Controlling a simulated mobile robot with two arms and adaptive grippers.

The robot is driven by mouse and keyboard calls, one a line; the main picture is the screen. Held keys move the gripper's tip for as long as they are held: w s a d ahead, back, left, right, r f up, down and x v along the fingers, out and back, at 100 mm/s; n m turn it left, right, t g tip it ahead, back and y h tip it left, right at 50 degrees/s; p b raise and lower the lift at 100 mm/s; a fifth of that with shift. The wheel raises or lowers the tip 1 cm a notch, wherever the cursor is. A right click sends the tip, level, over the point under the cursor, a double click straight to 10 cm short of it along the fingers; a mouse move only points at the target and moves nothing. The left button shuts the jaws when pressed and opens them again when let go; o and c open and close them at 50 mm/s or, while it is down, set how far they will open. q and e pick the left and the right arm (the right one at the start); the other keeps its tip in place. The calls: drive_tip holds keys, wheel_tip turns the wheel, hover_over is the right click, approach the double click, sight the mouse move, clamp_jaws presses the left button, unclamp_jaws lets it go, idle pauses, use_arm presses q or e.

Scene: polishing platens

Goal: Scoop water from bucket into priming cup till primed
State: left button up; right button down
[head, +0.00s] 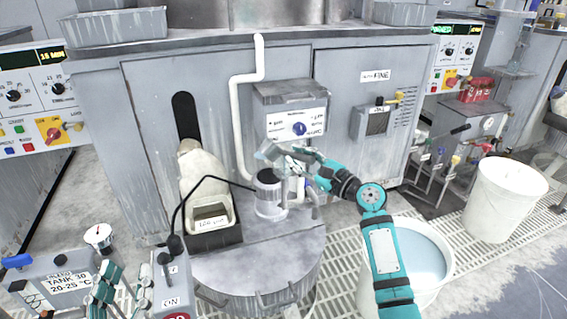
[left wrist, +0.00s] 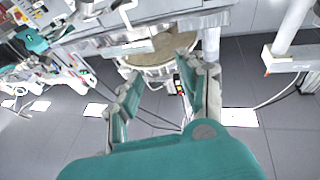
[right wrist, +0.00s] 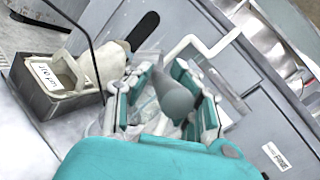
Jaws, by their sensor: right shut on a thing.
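A white bucket (head: 440,288) of pale bluish water stands on the floor grating, partly behind my right arm. A clear, cup-like vessel (head: 268,208) with a dark inside stands by the cabinet front; it looks like the priming cup, though its water level cannot be seen. My right gripper (head: 284,152) is above it, shut on a partly translucent scoop (head: 267,150). In the right wrist view, a grey rounded part of the scoop (right wrist: 174,97) shows between the fingers. Whether it holds water is unclear. My left gripper (left wrist: 166,98) is open and empty, at the lower left of the head view (head: 106,284).
A grey tray with a labelled pale container (head: 212,216) stands left of the cup. A black hose (head: 205,180) arches beside it. A round grey drum (head: 255,275) stands in front. A second white bucket (head: 505,200) stands at right. A control box (head: 60,280) is at lower left.

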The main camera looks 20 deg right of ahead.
drive_tip(key=shift+d, duration=0.1)
use_arm(q)
drive_tip(key=shift+s+r+t+h+b, duration=0.2)
drive_tip(key=shift+s+r+t, duration=0.1)
drive_tip(key=shift+r+t, duration=0.25)
drive_tip(key=shift+s+r+t+h+b, duration=0.15)
drive_tip(key=shift+s+r+t, duration=0.15)
drive_tip(key=shift+r, duration=0.5)
drive_tip(key=shift+s+r+t+h+b, duration=0.2)
drive_tip(key=shift+s+r+t, duration=0.1)
drive_tip(key=shift+r+t, duration=0.25)
use_arm(e)
drive_tip(key=shift+d+m, duration=0.15)
drive_tip(key=shift+m, duration=0.65)
use_arm(q)
drive_tip(key=shift+s+r, duration=0.15)
drive_tip(key=shift+r, duration=0.15)
use_arm(e)
drive_tip(key=shift+t, duration=0.3)
use_arm(q)
drive_tip(key=shift+s+r+t, duration=0.2)
drive_tip(key=shift+r+t, duration=0.15)
drive_tip(key=shift+t, duration=0.05)
use_arm(e)
drive_tip(key=shift+d, duration=0.1)
